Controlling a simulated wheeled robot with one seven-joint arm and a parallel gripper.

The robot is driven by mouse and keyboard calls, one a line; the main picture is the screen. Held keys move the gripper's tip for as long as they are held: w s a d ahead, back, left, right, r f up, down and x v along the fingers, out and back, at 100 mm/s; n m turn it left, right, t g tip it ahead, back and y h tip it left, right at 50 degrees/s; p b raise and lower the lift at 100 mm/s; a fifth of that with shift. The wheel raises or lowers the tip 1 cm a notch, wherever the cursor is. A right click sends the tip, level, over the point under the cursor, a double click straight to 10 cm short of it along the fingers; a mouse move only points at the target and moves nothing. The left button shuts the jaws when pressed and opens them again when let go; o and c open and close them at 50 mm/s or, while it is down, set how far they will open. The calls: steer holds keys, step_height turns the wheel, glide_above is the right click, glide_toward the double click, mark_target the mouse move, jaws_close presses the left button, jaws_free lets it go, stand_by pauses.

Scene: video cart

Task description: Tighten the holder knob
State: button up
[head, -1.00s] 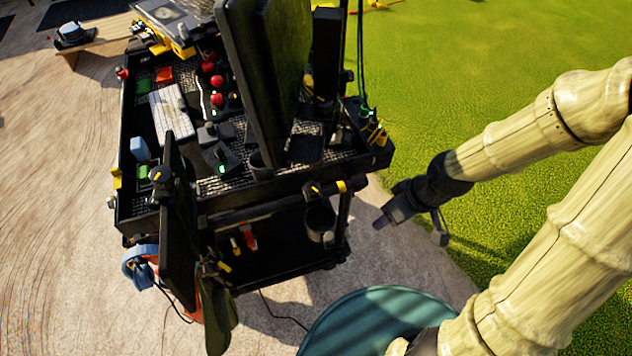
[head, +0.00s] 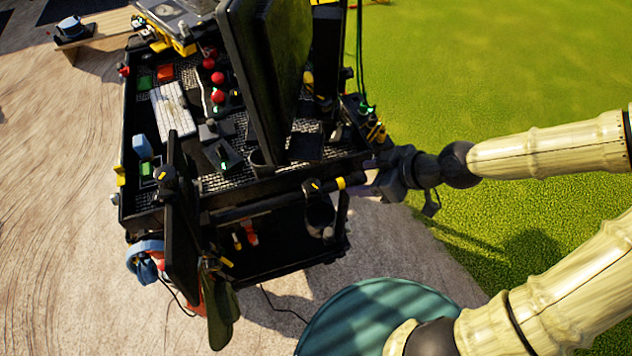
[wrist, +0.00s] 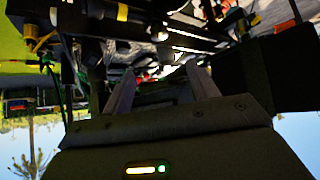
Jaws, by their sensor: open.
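A dark knob with a yellow mark (head: 312,187) sits on the front rail of the black cart, above a dark round cup holder (head: 319,214). I take it for the holder knob. My gripper (head: 370,182) is at the cart's right front corner, pointing left, to the right of the knob and apart from it. In the wrist view, my two fingers (wrist: 161,82) are spread with nothing between them. The cart's underside and rail show beyond them, dark and partly in glare. I cannot pick out the knob surely there.
The cart (head: 128,190) carries a large dark monitor (head: 262,85), red-topped controls and a pale keyboard (head: 173,110). Green cables hang near its right corner. A dark panel (head: 182,235) stands at its front left. A green round surface (head: 385,320) lies below. Grass at right is clear.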

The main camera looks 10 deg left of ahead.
steer(key=b, duration=0.1)
glide_toward(313, 184)
steer(key=x, duration=0.8)
steer(key=shift+a+f+p, duration=0.2)
steer(key=shift+a+p, duration=0.1)
steer(key=shift+p, duration=0.05)
stand_by(0.4)
steer(key=c, duration=1)
